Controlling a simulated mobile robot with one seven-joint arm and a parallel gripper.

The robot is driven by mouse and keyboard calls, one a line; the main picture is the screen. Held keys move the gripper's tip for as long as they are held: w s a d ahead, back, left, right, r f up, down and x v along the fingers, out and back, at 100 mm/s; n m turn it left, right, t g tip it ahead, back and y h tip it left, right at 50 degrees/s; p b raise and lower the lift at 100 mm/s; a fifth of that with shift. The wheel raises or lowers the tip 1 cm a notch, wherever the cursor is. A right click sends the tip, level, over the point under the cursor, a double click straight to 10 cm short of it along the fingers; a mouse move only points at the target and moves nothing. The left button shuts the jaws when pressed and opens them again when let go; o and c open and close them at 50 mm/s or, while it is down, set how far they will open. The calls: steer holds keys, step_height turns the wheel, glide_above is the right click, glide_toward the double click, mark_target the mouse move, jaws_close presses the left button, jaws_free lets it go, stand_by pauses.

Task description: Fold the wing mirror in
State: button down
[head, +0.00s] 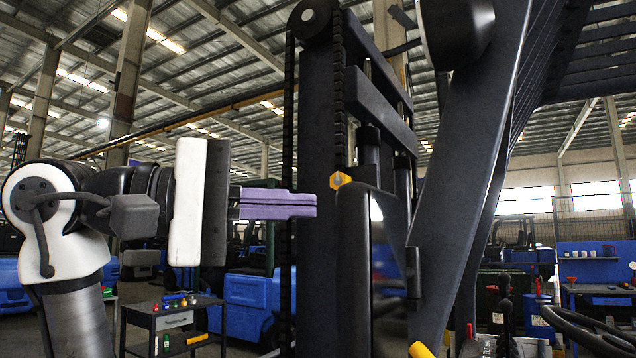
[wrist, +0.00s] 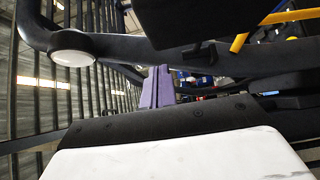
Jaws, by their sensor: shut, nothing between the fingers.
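The wing mirror (head: 358,270) is a tall dark housing in the middle of the head view, beside the forklift's mast. Its narrow reflective face shows along its right side, so it is seen at a steep angle. A yellow hexagonal piece (head: 340,180) sits at its upper left corner. My gripper (head: 314,206) comes in from the left with purple fingers, shut and empty. Its tips appear just left of the housing, a little below the yellow piece; I cannot tell whether they touch. The purple fingers also show in the wrist view (wrist: 158,80), below a large dark shape.
The dark mast (head: 318,110) stands behind the fingers, and a thick slanted post (head: 462,190) rises right of the mirror. A steering wheel (head: 580,330) is at lower right. A small cart (head: 172,318) with coloured items stands at lower left.

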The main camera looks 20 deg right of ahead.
steer(key=s+d, duration=0.1)
steer(key=s+d+p, duration=0.1)
steer(key=s, duration=0.1)
steer(key=shift+d, duration=0.1)
steer(key=shift+s, duration=0.15)
